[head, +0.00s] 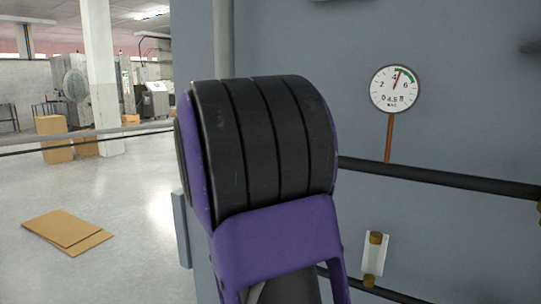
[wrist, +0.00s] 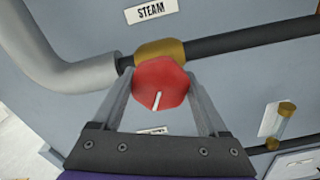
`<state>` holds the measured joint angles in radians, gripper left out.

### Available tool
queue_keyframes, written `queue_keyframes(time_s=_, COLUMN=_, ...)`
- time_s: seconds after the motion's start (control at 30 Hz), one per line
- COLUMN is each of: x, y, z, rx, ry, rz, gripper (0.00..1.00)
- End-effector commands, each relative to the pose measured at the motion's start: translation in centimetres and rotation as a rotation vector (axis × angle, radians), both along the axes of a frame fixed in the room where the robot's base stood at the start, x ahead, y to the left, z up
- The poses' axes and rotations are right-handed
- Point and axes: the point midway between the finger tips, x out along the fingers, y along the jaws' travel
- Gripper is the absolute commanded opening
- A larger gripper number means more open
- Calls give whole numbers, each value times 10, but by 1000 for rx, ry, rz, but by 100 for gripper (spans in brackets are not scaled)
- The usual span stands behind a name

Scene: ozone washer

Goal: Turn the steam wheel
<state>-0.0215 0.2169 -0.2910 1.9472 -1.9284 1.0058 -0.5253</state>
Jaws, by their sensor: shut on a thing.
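The red steam wheel (wrist: 160,83) sits on a brass valve body (wrist: 160,52) on a dark pipe in the wrist view. A white mark shows on its face. My gripper (wrist: 160,95) has one finger on each side of the wheel and is shut on it. A label reading STEAM (wrist: 151,11) is on the wall above the valve. In the head view my own purple and black arm fills the middle and hides the wheel and my gripper.
A round gauge (head: 395,89) stands on an orange stem above the dark pipe (head: 440,177), its needle near the green band. A small brass-ended fitting (head: 374,258) is lower on the grey wall. Flat cardboard (head: 67,231) lies on the floor at left, with open floor around it.

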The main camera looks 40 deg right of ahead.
Motion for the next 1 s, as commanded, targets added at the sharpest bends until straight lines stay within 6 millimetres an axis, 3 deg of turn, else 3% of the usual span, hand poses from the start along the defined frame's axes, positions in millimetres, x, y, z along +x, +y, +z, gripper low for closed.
queue_keyframes(time_s=0.4, x=0, y=0, z=1, rx=-100, ry=247, rz=0, gripper=21)
queue_keyframes(time_s=1.0, x=0, y=0, z=-1, rx=-127, ry=311, rz=1, gripper=21)
